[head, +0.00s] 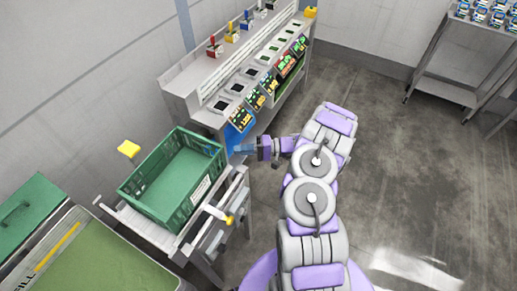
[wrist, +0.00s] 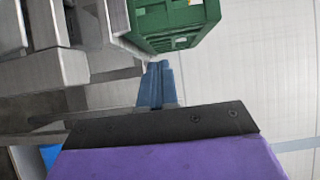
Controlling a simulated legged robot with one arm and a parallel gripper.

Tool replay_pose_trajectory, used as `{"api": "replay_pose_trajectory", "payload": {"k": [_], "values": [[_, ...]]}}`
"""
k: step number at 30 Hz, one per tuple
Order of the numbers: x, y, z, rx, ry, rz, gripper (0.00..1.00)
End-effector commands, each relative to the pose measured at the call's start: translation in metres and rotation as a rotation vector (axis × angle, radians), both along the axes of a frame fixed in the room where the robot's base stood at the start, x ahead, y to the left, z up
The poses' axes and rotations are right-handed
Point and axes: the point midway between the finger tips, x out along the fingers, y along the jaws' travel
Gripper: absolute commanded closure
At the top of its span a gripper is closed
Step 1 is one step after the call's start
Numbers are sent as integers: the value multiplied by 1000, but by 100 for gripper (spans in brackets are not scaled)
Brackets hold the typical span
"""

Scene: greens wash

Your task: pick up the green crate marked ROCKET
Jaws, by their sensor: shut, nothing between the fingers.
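A green crate (head: 154,198) stands on a small metal stand, left of centre in the head view. It looks empty and has a white label on its near right side; the lettering is too small to read. In the wrist view part of a green crate (wrist: 192,33) shows at the top, cut off by the frame edge. My gripper (head: 236,149) is just past the crate's far right corner in the head view. Its blue fingers (wrist: 158,75) are shut and empty, and in the wrist view they appear just below the crate. I cannot tell if they touch it.
The crate's stand (head: 207,243) has a yellow-tipped lever in front. A bench with scales and label displays (head: 263,90) runs behind my gripper. A green-topped unit (head: 95,265) is at lower left. A metal rack (head: 445,87) stands far right. The floor (head: 430,170) on the right is clear.

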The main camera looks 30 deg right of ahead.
Motion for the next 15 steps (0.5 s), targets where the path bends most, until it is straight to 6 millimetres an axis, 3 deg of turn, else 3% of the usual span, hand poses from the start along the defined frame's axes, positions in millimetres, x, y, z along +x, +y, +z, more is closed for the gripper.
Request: {"api": "replay_pose_trajectory", "payload": {"k": [15], "values": [[-14, 33, -2, 4, 0, -1, 100]]}}
